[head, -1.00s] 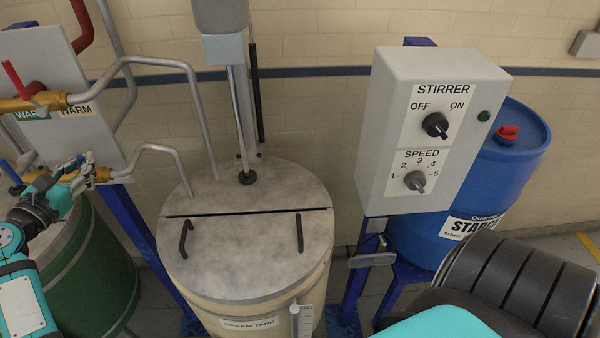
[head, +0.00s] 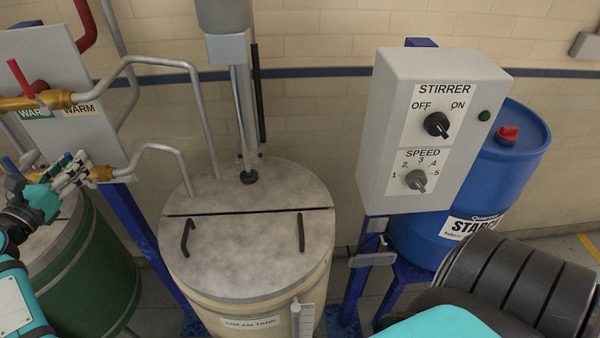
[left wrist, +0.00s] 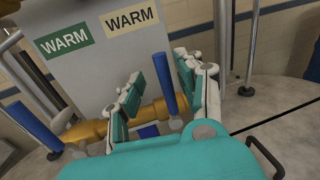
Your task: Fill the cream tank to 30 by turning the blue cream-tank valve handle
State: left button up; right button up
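The cream tank (head: 248,240) stands in the middle of the head view with a grey lid. A gauge strip (head: 303,318) is on its front; I cannot read its level. The brass cream-tank valve (head: 101,174) sits on the pipe at the left. Its blue handle (left wrist: 165,84) stands upright between the fingers in the left wrist view, nearer the right finger. My left gripper (head: 76,172) is open around that handle, with gaps showing; it also fills the left wrist view (left wrist: 156,74). My right gripper is out of view.
A second blue handle (left wrist: 33,127) is left of the gripper. A red-handled valve (head: 22,80) is above it by the WARM labels. The green tank (head: 95,265) is below. The stirrer box (head: 430,130) and blue barrel (head: 512,180) stand right.

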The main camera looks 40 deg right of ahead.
pick_arm(q)
jog(key=shift+d, duration=0.15)
jog(key=v, duration=1.7)
jog(key=shift+s, duration=0.2)
